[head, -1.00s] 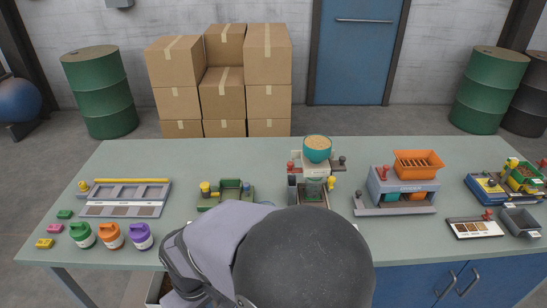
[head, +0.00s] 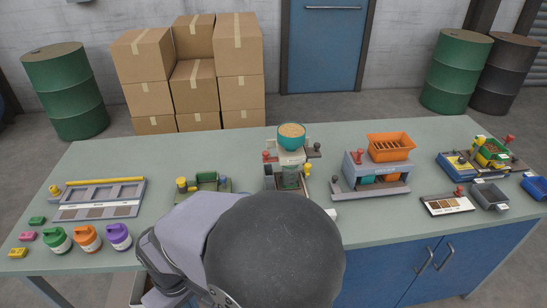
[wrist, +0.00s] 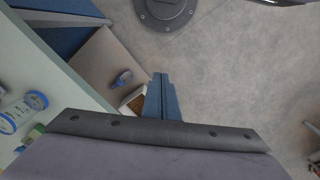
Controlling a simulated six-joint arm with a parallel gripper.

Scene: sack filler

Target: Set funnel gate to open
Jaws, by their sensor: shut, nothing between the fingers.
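The sack filler stands mid-bench in the head view. Its teal funnel (head: 291,143) holds tan grain, above a pale body (head: 291,157). A red knob (head: 266,156) is at its left, a dark knob (head: 317,147) at its right and a yellow knob (head: 307,168) lower right. I cannot tell which part is the gate handle or how the gate is set. My gripper (wrist: 161,78) is shut and empty in the wrist view, above the floor beside the bench. My arm hides it in the head view and covers the bench in front of the filler.
Left of the filler is a small green-based device (head: 204,183). Right of it is a grey machine with an orange hopper (head: 391,147). Green, orange and purple jugs (head: 119,236) stand at the bench's left front. Bare bench top (head: 375,228) shows at the front right.

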